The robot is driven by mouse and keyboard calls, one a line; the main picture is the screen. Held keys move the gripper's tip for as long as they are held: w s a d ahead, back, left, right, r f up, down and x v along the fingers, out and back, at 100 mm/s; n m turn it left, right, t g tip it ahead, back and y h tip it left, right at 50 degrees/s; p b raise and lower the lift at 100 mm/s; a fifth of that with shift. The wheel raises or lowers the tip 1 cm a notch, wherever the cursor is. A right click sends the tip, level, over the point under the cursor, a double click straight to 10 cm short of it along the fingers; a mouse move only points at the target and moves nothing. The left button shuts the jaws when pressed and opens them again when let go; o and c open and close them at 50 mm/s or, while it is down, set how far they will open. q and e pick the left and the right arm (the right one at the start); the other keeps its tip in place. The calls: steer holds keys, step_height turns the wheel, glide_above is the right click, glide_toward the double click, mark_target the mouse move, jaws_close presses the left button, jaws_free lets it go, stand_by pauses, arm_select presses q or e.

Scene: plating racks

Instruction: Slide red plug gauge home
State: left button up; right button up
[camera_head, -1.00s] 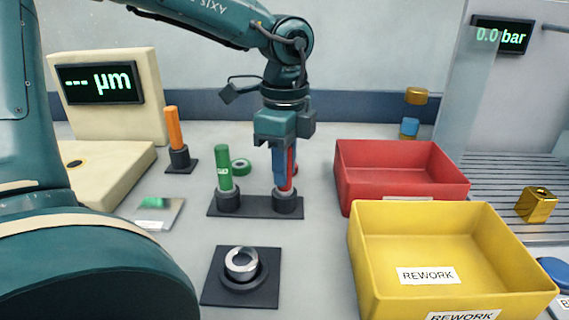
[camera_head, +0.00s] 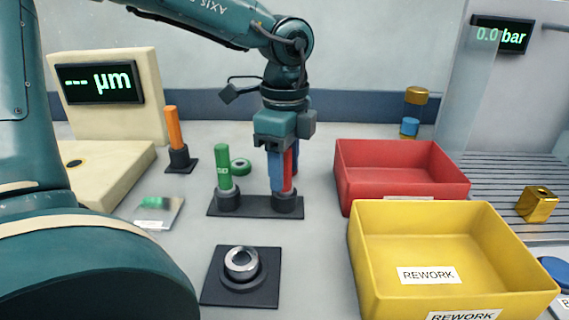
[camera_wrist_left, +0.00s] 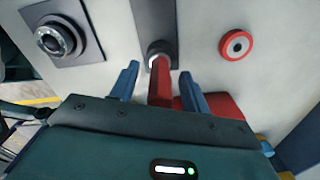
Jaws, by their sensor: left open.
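The red plug gauge (camera_head: 288,172) stands upright at the right socket of a dark two-socket base (camera_head: 256,207); its lower end meets the socket. How deep it sits I cannot tell. In the left wrist view the red gauge (camera_wrist_left: 161,88) lies between the two blue fingers, with gaps on both sides. My left gripper (camera_head: 284,182) is open, pointing down around the gauge, with the fingertips just above the socket. It also shows in the left wrist view (camera_wrist_left: 160,70). The gauge's upper end is hidden by the gripper. My right gripper is not in view.
A green plug gauge (camera_head: 223,168) stands in the left socket. A silver ring (camera_head: 241,261) sits on a square base in front. A red bin (camera_head: 395,180) and yellow bin (camera_head: 440,235) stand close on the right.

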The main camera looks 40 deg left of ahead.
arm_select(q)
steer(key=shift+r, duration=0.1)
step_height(320, 180, up, 12)
steer(key=shift+r+p, duration=0.1)
steer(key=shift+p, duration=1)
steer(key=shift+r, duration=0.4)
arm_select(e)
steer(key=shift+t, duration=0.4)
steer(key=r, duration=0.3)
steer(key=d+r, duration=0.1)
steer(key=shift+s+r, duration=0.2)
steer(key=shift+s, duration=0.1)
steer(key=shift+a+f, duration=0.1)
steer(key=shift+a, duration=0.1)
